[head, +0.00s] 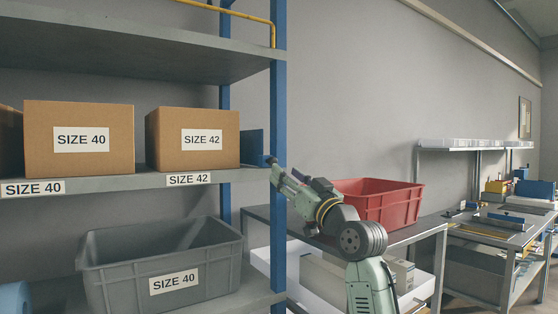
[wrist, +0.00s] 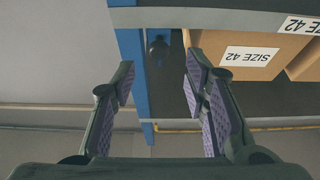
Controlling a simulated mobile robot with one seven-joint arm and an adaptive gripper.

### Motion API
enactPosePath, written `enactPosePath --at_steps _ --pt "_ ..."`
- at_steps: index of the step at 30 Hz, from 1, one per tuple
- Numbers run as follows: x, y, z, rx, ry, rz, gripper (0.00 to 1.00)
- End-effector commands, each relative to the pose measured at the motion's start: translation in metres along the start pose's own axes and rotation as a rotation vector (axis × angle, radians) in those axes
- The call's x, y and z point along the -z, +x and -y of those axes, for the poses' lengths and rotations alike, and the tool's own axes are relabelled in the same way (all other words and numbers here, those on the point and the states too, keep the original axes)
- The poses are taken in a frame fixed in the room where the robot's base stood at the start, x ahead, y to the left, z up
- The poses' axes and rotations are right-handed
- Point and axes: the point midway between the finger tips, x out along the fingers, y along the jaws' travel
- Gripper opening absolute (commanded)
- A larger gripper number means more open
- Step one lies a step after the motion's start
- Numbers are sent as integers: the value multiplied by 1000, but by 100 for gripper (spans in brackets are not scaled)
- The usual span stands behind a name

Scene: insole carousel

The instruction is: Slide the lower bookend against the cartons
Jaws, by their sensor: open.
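The blue bookend (head: 252,146) stands upright at the right end of the middle shelf, beside the SIZE 42 carton (head: 192,138); I cannot tell whether they touch. The SIZE 40 carton (head: 78,139) stands further left, with a gap between the two. My gripper (head: 273,164) is just right of the bookend, near the blue rack post and the shelf end. In the wrist view my gripper (wrist: 160,64) is open, with nothing between its fingers. Beyond them a dark shape with a round knob, perhaps part of the bookend, shows next to the SIZE 42 carton (wrist: 262,45).
The blue rack post (head: 278,95) stands close to my gripper. A grey SIZE 40 bin (head: 205,287) sits on the shelf below. A red crate (head: 375,205) stands on a table to the right. The upper shelf (head: 130,55) shows no goods.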

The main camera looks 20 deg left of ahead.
Motion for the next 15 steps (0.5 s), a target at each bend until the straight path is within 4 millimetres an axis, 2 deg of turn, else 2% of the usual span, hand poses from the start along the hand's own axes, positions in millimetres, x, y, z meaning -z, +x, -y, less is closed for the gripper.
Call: enactPosePath --at_steps 1,6,10,15 --pt "4 13 1 2 1 2 41" --pt "3 40 1 1 1 1 41" --pt "2 53 0 0 0 0 41" --pt "0 58 0 -1 -1 0 41"
